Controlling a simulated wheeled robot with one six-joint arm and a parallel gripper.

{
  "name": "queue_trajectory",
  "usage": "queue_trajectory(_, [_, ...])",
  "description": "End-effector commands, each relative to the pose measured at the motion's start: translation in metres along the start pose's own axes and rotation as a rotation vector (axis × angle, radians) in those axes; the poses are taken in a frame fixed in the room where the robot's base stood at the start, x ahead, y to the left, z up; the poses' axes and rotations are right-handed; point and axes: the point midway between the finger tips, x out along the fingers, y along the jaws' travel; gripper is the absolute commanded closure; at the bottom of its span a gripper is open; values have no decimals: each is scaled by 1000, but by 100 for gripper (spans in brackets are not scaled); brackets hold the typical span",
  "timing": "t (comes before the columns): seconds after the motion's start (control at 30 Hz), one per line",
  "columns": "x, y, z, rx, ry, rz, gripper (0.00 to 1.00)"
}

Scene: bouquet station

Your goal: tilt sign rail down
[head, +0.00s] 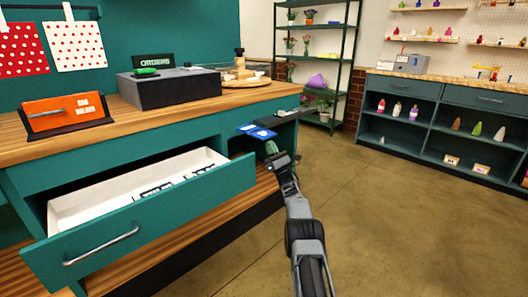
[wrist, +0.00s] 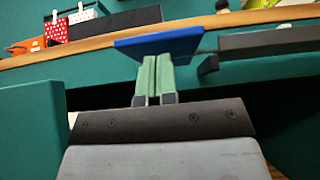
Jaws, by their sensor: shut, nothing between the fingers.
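A dark rail (head: 287,116) sticks out from the right end of the counter, with blue plates (head: 262,134) at its near end; this looks like the sign rail. In the wrist view the rail (wrist: 265,42) runs off to the right, and a blue plate (wrist: 160,44) lies across the fingertips. My gripper (head: 271,147) has green fingers, shut and empty, just below the blue plates. In the wrist view the fingertips (wrist: 155,58) meet the plate's lower edge; I cannot tell whether they touch it. The plate hides what is behind it.
A teal drawer (head: 140,225) stands open at left, with dark items inside. Shelves (head: 445,120) stand at the back right. The floor (head: 390,220) at right is clear.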

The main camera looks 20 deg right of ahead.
Motion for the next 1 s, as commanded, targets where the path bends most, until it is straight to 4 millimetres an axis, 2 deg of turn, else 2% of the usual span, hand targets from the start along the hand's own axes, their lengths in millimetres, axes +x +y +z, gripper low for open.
queue_trajectory(0.13, [3,-3,5,-3,41,-3,100])
queue_trajectory(1.0, [10,-6,11,-5,36,-5,100])
